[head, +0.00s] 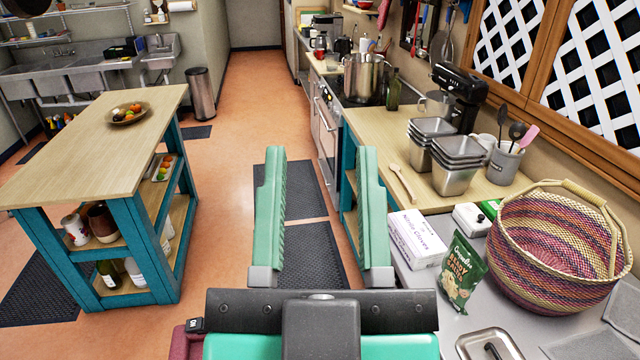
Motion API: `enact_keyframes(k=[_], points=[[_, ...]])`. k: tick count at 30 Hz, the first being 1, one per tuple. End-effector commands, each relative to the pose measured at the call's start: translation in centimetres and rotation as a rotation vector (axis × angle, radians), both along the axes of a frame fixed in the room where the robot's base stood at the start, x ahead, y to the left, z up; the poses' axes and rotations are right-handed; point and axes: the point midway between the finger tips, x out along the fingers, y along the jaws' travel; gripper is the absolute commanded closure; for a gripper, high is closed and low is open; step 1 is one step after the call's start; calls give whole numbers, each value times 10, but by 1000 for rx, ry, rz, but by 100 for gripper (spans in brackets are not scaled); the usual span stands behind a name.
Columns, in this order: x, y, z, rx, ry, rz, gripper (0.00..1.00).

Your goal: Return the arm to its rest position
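My gripper (322,215) is in the lower middle of the head view, with two green ridged fingers pointing forward and up. The fingers stand wide apart and nothing is between them; the floor and a dark mat show through the gap. The gripper appears in front of the aisle, between the island and the right-hand counter. The rest of my arm is mostly below the frame, so its full pose cannot be told.
A wooden-topped teal island (95,150) stands left. On the right counter are a woven basket (550,250), snack bag (462,272), glove box (417,240), wooden spoon (402,182) and metal containers (456,165). A trash can (201,95) stands farther back. The aisle floor (240,110) is clear.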

Motion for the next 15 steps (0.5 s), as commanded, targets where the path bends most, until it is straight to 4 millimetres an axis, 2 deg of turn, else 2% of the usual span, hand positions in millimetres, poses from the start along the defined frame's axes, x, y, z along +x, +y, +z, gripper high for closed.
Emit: enact_keyframes(k=[5,8,11,15], points=[[1,0,-1,-2,3,-1,60],[1,1,17,-2,4,-1,60],[1,1,52,1,5,2,60],[1,2,121,6,7,8,60]])
